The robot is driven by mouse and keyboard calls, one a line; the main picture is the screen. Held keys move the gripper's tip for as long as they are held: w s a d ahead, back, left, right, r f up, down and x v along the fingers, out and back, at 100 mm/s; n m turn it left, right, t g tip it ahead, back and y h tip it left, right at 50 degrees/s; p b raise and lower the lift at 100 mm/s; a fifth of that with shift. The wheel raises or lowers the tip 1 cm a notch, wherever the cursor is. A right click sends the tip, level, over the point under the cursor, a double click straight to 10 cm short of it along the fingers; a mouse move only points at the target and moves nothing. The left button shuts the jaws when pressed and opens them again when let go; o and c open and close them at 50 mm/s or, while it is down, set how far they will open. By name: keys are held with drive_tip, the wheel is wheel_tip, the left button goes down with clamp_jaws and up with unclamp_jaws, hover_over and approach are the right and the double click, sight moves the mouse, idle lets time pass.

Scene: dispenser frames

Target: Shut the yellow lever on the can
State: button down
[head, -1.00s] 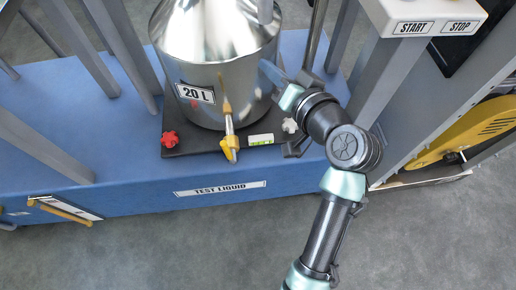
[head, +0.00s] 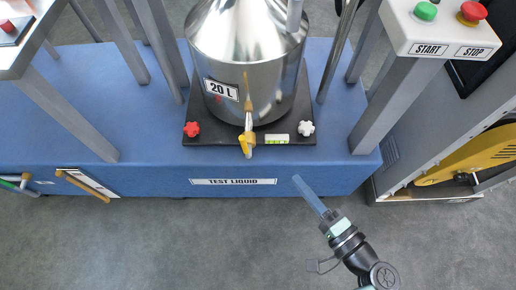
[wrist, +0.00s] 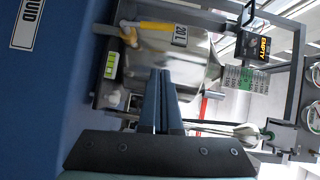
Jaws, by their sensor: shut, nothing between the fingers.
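The steel can (head: 245,70), labelled 20 L, stands upright on a black plate on the blue base. A brass tap (head: 249,122) sticks out of its front.
A red knob (head: 191,129) and a white knob (head: 306,128) flank the tap on the plate, with a green level (head: 277,139) between. Grey posts stand either side of the can. The START/STOP box (head: 440,28) is at right. The front floor is clear.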

sight(245, 147)
drive_tip(key=s+a+b+x, duration=0.1)
drive_tip(key=a+b+x, duration=0.1)
drive_tip(key=x, duration=1)
drive_tip(key=shift+a+f, duration=0.2)
drive_tip(key=shift+a, duration=0.15)
drive_tip(key=shift+a+r+h, duration=0.1)
drive_tip(key=shift+a+h, duration=0.15)
drive_tip(key=shift+h, duration=0.05)
